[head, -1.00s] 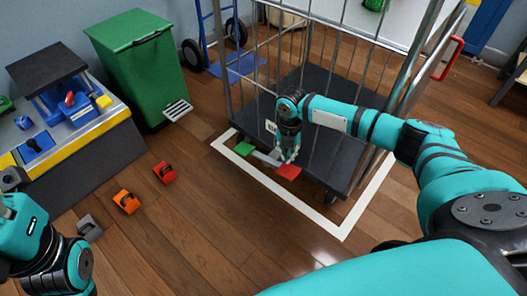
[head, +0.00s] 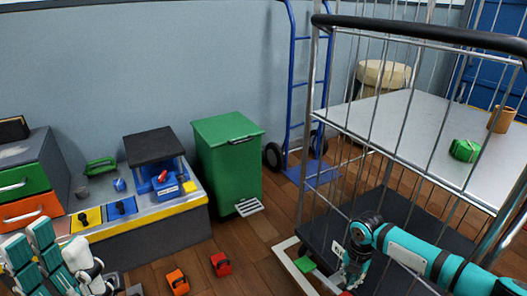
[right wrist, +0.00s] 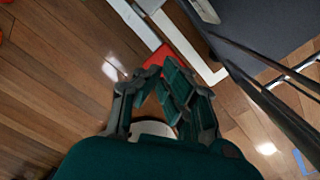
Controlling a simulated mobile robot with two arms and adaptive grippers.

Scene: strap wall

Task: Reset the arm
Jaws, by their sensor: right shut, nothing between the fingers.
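My right gripper (head: 350,279) is low at the front of the wire roll cage, by its dark base. In the right wrist view its fingertips (right wrist: 160,75) come together with nothing between them, above the floor near a red flat piece (right wrist: 158,58). My left gripper (head: 58,262) is at the lower left of the head view, in front of the workbench. Its pale and teal parts are cut off by the frame edge, so whether it is open is unclear.
The roll cage (head: 318,110) has a grey shelf (head: 395,125) with a green strap bundle (head: 465,150). A green bin (head: 228,165), blue hand truck (head: 292,90) and workbench (head: 150,225) stand left. Orange (head: 177,282) and red (head: 221,264) blocks lie on the floor.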

